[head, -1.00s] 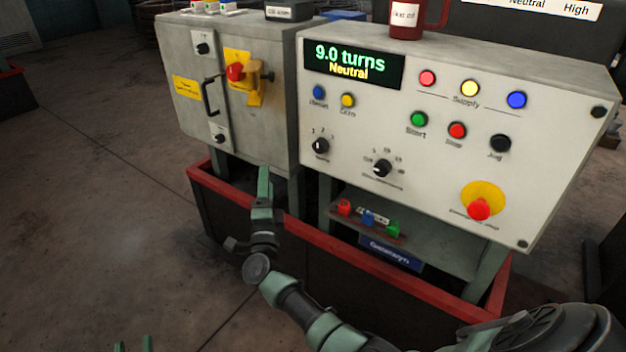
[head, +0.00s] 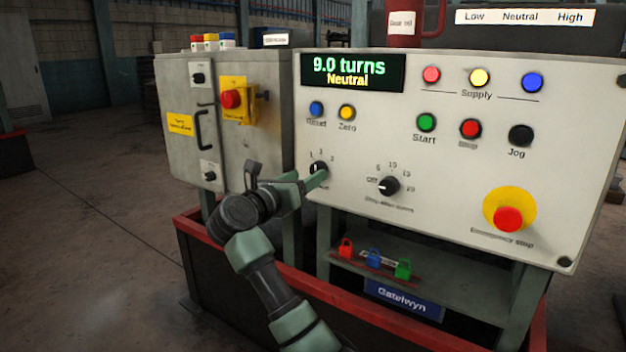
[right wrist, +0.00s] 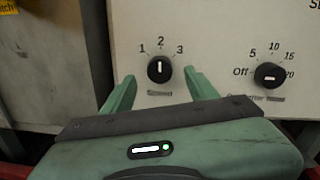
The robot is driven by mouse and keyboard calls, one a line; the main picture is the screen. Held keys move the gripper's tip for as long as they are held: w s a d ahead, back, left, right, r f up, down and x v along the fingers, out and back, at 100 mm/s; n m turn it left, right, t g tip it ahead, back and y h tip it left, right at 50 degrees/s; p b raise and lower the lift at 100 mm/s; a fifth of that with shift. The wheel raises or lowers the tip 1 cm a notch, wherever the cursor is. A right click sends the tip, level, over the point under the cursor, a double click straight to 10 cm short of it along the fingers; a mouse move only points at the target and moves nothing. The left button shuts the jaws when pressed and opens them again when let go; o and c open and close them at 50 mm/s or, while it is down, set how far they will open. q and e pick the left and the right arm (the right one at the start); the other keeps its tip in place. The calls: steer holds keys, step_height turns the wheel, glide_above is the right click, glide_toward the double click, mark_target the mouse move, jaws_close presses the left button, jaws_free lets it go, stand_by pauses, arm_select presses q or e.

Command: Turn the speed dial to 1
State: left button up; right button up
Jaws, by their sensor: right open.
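The speed dial (head: 318,169) is a small black knob at the lower left of the white control panel, with marks 1, 2 and 3 above it. In the right wrist view the dial (right wrist: 160,69) has its white pointer line upright, toward the 2. My right gripper (head: 306,182) is at the dial in the head view and partly covers its label. In the right wrist view its two green fingers stand apart, one on each side of the dial, with visible gaps. It is open and holds nothing. My left gripper is out of view.
A second knob (head: 389,186), marked Off to 20, sits to the right. The emergency stop (head: 508,218) is at the lower right. The display (head: 352,72) reads 9.0 turns, Neutral.

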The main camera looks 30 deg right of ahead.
mark_target(315, 170)
steer(key=x, duration=0.4)
steer(key=shift+w+d+b, duration=0.1)
steer(key=shift+b, duration=0.3)
jaws_close()
